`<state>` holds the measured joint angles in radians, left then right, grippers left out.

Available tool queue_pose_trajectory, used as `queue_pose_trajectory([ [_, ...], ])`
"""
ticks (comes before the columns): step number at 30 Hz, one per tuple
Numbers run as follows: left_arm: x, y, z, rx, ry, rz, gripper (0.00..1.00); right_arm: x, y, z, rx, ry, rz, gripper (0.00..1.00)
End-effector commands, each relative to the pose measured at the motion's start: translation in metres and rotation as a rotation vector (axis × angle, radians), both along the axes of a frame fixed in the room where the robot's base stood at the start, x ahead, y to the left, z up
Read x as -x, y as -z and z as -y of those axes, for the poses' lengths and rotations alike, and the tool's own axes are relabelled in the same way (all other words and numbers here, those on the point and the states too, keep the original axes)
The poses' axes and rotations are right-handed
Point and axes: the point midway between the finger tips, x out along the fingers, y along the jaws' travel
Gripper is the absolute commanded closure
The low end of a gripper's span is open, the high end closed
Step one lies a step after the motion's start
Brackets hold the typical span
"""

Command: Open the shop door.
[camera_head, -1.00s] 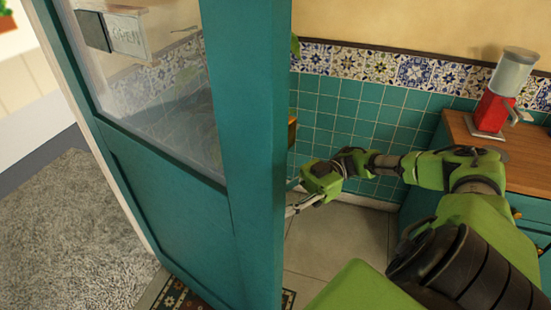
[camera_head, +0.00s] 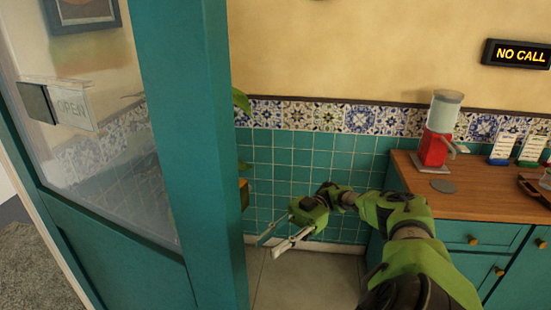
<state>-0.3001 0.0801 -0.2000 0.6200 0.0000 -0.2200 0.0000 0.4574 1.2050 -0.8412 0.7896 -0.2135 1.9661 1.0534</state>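The teal shop door (camera_head: 195,130), with a glass pane and an OPEN sign (camera_head: 70,108) on it, stands ajar at the left. Grey carpet shows past its left side and the tiled room past its right edge. My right gripper (camera_head: 270,240) is just right of the door's edge, in front of the tiled wall. Its two fingers are apart with nothing between them, and it does not touch the door. A handle is not clearly visible. My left gripper is not in view.
A wooden-topped teal cabinet (camera_head: 480,233) stands at the right, with a red dispenser (camera_head: 434,148) and small cards on it. The tiled wall (camera_head: 300,165) closes off the back. Light floor (camera_head: 300,280) is clear beside the door. A NO CALL sign (camera_head: 517,54) hangs on the wall.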

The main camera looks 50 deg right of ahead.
Motion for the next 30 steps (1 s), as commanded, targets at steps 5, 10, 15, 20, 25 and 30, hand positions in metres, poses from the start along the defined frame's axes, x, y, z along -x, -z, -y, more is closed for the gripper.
queue_pose_trajectory([
  [5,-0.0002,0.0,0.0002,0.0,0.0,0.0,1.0,0.0004,-0.0008,0.0086,0.001,0.001,0.001,0.73],
  [10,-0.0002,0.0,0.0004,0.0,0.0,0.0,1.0,0.0012,-0.0008,0.0105,0.002,0.001,0.001,0.73],
  [15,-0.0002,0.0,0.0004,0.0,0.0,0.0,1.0,0.0013,-0.0007,0.0104,0.002,0.001,0.001,0.73],
  [20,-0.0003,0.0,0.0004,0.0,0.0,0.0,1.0,0.0012,-0.0006,0.0103,0.002,0.001,0.001,0.73],
  [25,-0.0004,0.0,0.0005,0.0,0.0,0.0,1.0,0.0012,-0.0006,0.0103,0.002,0.001,0.001,0.73],
  [30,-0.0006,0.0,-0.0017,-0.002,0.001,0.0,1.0,0.0012,-0.0007,0.0105,0.002,0.001,0.001,0.73],
])
